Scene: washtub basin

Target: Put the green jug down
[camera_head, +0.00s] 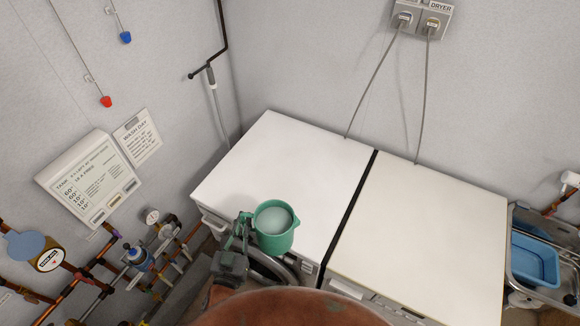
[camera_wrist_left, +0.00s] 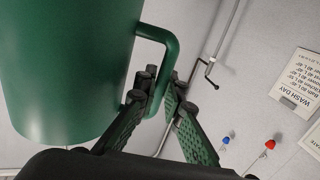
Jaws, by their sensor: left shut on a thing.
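The green jug (camera_head: 291,239) is at the front edge of the left white machine top (camera_head: 285,150) in the head view, its open mouth facing up and a pale surface inside. My left gripper (camera_head: 245,219) is at the jug's left side, shut on its handle. In the left wrist view the jug (camera_wrist_left: 65,60) fills the upper left, with its looped handle (camera_wrist_left: 168,40) reaching down to the fingers of the left gripper (camera_wrist_left: 162,95). Whether the jug's base touches the machine top cannot be told. My right gripper is not in view.
A second white machine top (camera_head: 425,230) stands to the right across a dark gap; both tops are otherwise clear. A blue basin (camera_head: 535,260) sits in a sink at the far right. Pipes and valves (camera_head: 150,235) run along the left wall. Two cables (camera_head: 378,75) hang behind.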

